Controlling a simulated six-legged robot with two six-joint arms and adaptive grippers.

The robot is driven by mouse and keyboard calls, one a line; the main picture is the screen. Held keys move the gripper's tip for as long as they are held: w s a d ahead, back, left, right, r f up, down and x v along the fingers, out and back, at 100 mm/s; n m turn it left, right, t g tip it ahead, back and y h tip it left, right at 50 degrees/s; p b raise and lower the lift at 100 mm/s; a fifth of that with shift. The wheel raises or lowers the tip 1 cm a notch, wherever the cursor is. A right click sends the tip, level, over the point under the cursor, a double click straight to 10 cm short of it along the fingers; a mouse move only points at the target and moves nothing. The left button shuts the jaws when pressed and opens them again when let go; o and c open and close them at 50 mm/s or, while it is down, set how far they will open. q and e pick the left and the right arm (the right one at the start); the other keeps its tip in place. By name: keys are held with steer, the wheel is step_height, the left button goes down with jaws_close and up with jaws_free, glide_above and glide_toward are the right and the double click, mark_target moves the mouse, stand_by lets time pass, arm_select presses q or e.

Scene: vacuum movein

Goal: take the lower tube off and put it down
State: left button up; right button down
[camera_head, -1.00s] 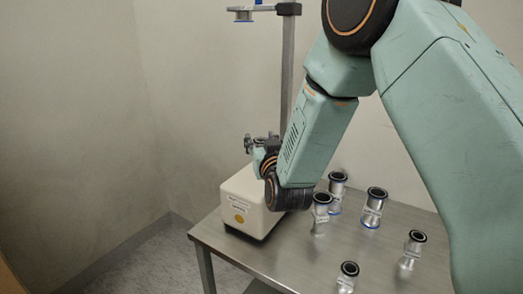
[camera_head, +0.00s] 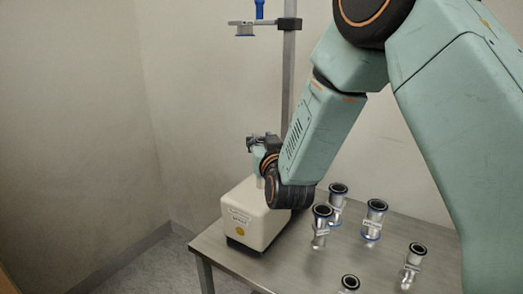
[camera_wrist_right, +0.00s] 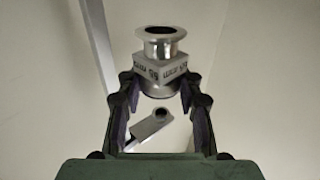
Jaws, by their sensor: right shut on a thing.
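My right gripper (camera_head: 260,142) is above the white box in the head view, with part of the wrist hiding it. In the right wrist view the gripper (camera_wrist_right: 157,85) is shut on a short metal tube (camera_wrist_right: 161,48). The tube has a round flange at its top end and a lettered band, and the fingers press on both sides below the band. In the head view the held tube is small and mostly hidden by the gripper. My left gripper is not in view.
A white box (camera_head: 247,214) with a yellow mark stands at the left of the metal table (camera_head: 232,262). Several flanged metal tubes (camera_head: 373,220) stand on the table to the right. A grey post (camera_head: 288,80) behind carries a bracket (camera_head: 262,23) with a blue-topped fitting.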

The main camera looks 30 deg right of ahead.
mark_target(262, 139)
step_height(262, 139, up, 6)
steer(key=shift+r+p, duration=0.25)
steer(key=shift+p, duration=0.65)
steer(key=shift+r+p, duration=1.3)
steer(key=shift+r, duration=0.3)
steer(key=shift+f, duration=0.2)
